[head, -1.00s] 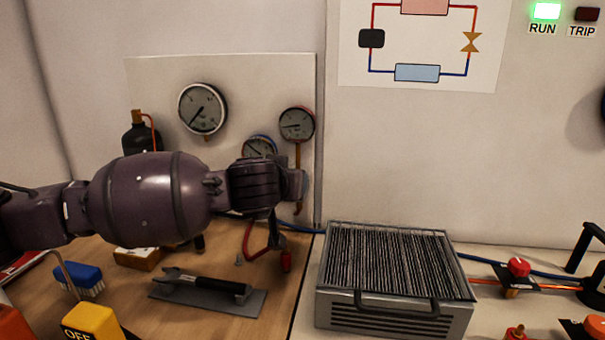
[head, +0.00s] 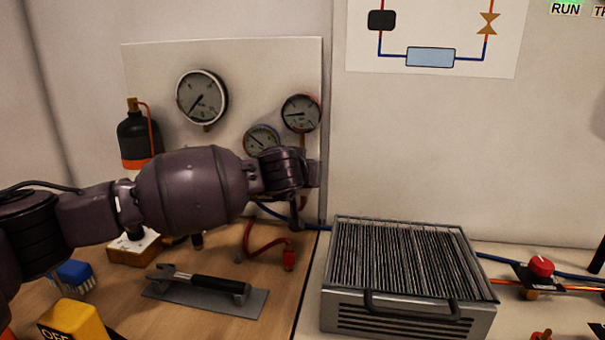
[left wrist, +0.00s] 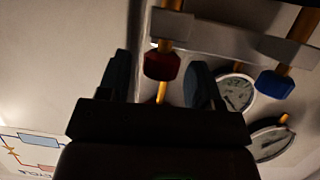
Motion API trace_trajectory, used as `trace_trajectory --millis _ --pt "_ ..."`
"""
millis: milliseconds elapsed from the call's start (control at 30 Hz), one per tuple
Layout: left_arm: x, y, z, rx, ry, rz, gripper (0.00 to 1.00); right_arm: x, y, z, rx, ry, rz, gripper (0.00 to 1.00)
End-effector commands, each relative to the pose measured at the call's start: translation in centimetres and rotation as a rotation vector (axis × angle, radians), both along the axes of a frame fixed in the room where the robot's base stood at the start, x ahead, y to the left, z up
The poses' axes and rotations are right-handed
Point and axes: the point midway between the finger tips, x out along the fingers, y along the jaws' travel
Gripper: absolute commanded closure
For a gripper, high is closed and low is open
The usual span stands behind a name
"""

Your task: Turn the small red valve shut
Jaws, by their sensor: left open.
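In the left wrist view a small red faceted knob (left wrist: 162,65) sits on a brass-coloured stem. My left gripper (left wrist: 159,74) is open, with one dark finger on each side of the red knob; I cannot tell whether either touches it. A blue knob (left wrist: 273,83) on a similar stem lies to the right, outside the fingers. In the head view my left arm reaches across to the gauge panel (head: 255,62) and hides the knobs. Its gripper is mostly hidden there too. My right gripper is in neither view.
A red-rimmed gauge (head: 301,113), a blue-rimmed gauge (head: 262,140) and a larger gauge (head: 202,97) are on the panel. A ribbed metal box (head: 408,305) stands right of the arm. A trowel (head: 205,293) and a red hose (head: 262,247) lie below. Another red knob (head: 540,266) is far right.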

Motion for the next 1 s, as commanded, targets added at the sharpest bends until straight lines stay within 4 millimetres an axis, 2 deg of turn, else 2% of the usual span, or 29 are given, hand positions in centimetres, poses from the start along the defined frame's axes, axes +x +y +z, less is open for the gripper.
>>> trace_trajectory --millis 167,500,733,1000 --pt "-0.02 -0.02 0.12 0.0 -0.001 0.0 0.41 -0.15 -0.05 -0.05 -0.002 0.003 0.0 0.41" --pt "-0.03 0.0 0.04 0.0 0.0 0.0 0.9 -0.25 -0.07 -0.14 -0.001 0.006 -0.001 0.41" --pt "0.03 0.12 0.07 0.001 0.002 -0.048 0.9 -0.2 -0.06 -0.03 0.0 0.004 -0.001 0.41" --pt "0.13 0.3 0.03 0.002 0.003 -0.226 0.9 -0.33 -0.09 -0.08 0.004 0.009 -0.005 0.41"
